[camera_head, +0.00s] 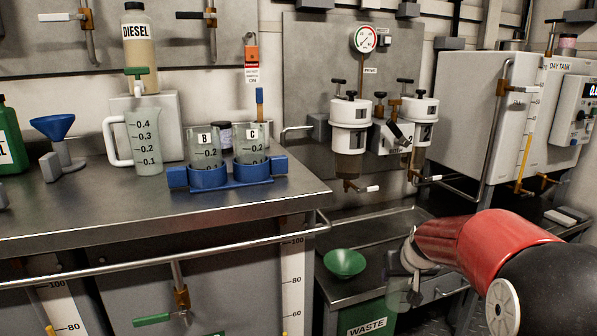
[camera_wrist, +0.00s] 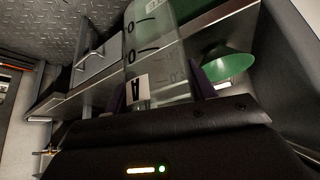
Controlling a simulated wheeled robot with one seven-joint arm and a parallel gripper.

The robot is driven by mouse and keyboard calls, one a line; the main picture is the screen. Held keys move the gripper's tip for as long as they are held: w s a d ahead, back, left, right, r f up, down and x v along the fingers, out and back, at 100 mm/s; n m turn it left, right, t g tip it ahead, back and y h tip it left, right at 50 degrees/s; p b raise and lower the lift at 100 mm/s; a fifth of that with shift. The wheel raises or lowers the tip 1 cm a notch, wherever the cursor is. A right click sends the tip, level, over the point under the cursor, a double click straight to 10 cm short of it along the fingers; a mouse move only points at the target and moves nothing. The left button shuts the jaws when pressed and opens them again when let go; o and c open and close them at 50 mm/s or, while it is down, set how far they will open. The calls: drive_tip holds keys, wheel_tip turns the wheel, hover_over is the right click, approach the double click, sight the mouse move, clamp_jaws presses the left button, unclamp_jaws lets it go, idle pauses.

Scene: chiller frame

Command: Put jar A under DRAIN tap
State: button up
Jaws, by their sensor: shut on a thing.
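Jar A is a clear graduated jar (camera_wrist: 160,55) with a white "A" label, and it fills the middle of the wrist view. My gripper (camera_wrist: 158,92) is shut on it, with a dark finger on each side. In the head view my gripper (camera_head: 410,258) is low, right of the green funnel, and the jar (camera_head: 398,296) shows faintly below it. Taps show under the left filter (camera_head: 355,187) and the right filter (camera_head: 428,179), above and behind the gripper. Another tap (camera_head: 178,298) is under the left bench. I cannot read a DRAIN label on any.
A green funnel (camera_head: 344,263) sits above the green WASTE container (camera_head: 366,325), close left of the jar. Jars B (camera_head: 205,150) and C (camera_head: 251,147) stand in a blue rack (camera_head: 230,178) on the left bench. A metal rail (camera_head: 170,260) runs along that bench's front.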

drive_tip(key=s+a+f+p, duration=0.2)
drive_tip(key=s+a+f, duration=0.2)
drive_tip(key=f, duration=0.5)
drive_tip(key=s+a+f+p, duration=0.2)
drive_tip(key=s+a+f, duration=0.3)
drive_tip(key=f, duration=0.5)
drive_tip(key=shift+s+p, duration=0.35)
drive_tip(key=shift+p, duration=0.05)
